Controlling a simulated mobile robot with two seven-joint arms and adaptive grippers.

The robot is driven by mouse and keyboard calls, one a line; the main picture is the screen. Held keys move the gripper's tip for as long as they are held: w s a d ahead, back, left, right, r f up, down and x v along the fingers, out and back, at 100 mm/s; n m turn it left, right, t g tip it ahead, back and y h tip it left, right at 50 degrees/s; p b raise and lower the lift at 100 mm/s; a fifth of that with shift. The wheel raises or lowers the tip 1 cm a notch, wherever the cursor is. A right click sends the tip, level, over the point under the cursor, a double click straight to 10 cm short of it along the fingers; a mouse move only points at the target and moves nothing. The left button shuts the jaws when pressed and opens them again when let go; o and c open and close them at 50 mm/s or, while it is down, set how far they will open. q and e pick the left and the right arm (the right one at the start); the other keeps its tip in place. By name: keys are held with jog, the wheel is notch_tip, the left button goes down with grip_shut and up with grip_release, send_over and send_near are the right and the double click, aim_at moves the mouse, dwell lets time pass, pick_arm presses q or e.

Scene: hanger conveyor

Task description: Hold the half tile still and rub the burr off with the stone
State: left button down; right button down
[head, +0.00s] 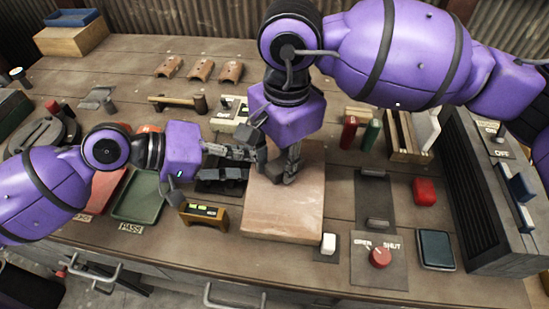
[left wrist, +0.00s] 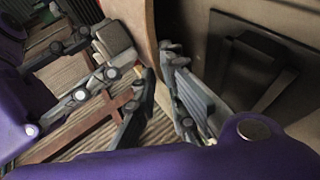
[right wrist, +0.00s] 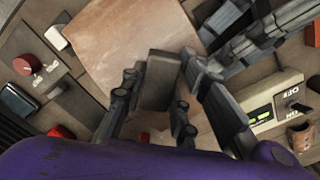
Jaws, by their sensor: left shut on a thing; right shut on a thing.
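A large tan slab (head: 285,215), which looks like the half tile, lies flat on the bench in the middle of the head view. My left gripper (head: 251,158) is at its far left edge. In the left wrist view its fingers close around the slab's edge (left wrist: 146,35), partly hidden. My right gripper (head: 281,172) is over the slab's far part, shut on a grey block, the stone (right wrist: 158,80). The stone is at the slab's edge in the right wrist view; I cannot tell whether they touch. No burr can be made out.
Several curved tiles (head: 200,69) lie at the back. A red knob (head: 380,257), a white switch (head: 328,243) and a red block (head: 424,191) lie right. The slab's near part is clear.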

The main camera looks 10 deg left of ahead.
aim_at(306, 176)
pick_arm(q)
jog(key=shift+f, duration=0.1)
pick_arm(e)
jog(key=shift+d, duration=2.4)
pick_arm(q)
jog(key=shift+s+f, duration=0.1)
pick_arm(e)
notch_tip(306, 176, up, 8)
jog(key=shift+r, duration=0.15)
pick_arm(q)
jog(key=c, duration=1.7)
grip_release()
jog(key=shift+c, duration=0.2)
pick_arm(e)
jog(key=shift+a, duration=0.1)
pick_arm(q)
jog(key=v, duration=1.2)
